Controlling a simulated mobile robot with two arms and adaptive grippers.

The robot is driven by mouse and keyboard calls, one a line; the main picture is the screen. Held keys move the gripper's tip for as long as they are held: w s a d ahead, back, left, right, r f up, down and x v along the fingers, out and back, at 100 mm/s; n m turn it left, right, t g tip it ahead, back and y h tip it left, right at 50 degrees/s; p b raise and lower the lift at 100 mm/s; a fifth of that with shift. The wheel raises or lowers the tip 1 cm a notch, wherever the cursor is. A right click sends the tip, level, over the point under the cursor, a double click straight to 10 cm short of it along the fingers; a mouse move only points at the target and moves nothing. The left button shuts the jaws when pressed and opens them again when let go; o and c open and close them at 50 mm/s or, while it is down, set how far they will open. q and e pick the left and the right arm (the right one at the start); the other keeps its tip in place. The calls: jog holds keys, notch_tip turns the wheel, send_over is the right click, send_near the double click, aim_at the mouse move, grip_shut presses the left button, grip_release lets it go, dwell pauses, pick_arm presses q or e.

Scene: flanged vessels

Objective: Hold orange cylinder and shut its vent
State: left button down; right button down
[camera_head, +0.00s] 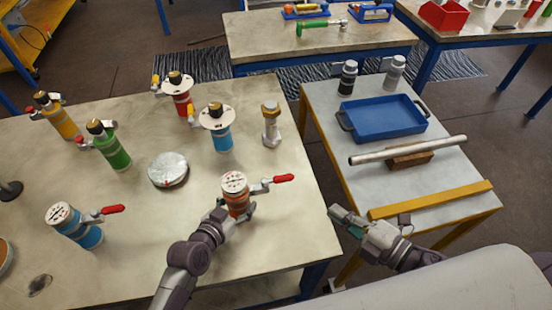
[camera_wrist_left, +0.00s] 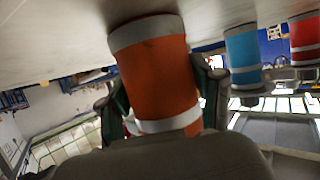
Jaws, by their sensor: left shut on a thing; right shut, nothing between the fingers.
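The orange cylinder (camera_head: 236,204) stands upright on the left table, with a white flanged top and a red-handled lever (camera_head: 270,184) pointing right. My left gripper (camera_head: 236,212) is shut around the cylinder's body. In the left wrist view the orange cylinder (camera_wrist_left: 160,80) fills the space between the fingers, with the picture upside down. My right gripper (camera_head: 345,218) is shut and empty, to the right of the cylinder, past the table's edge and near the side table. I cannot tell which part of the top is the vent.
Blue (camera_head: 217,130), red (camera_head: 177,95), green (camera_head: 108,145) and yellow (camera_head: 57,118) vessels stand on the table, another blue one (camera_head: 78,226) at left. A metal disc (camera_head: 168,170) and large bolt (camera_head: 270,123) lie near. The side table holds a blue tray (camera_head: 384,118) and yellow bar (camera_head: 430,200).

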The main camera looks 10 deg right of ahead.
dwell(0.8)
pick_arm(q)
jog(key=shift+c, duration=0.5)
grip_release()
jog(key=v, duration=1.2)
